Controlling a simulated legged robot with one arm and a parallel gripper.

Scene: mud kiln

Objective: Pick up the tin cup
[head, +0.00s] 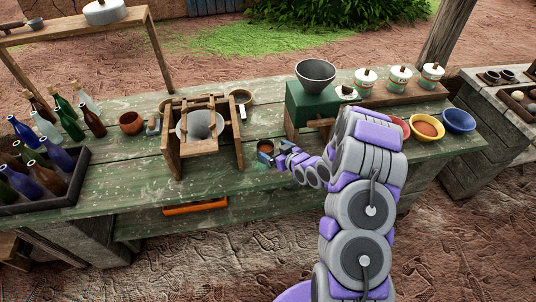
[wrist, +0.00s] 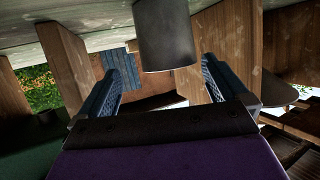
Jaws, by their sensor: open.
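The tin cup (head: 265,149) stands on the green worn table, just right of the wooden frame with the grey funnel. My gripper (head: 281,160) is right beside it, on its right side. In the wrist view the cup shows as a plain dark grey metal cylinder (wrist: 167,38) at the top centre. There the two blue-grey fingers of my gripper (wrist: 160,76) are spread apart, one on each side of the cup's line. The cup appears at or just beyond the fingertips; I cannot tell how far it is between them. Nothing is held.
The wooden frame with funnel (head: 200,125) is close on the left. A green grinder with a grey hopper (head: 315,75) stands behind my arm. Coloured bowls (head: 458,121) are at right, bottles (head: 45,130) at left. The table front (head: 240,185) is clear.

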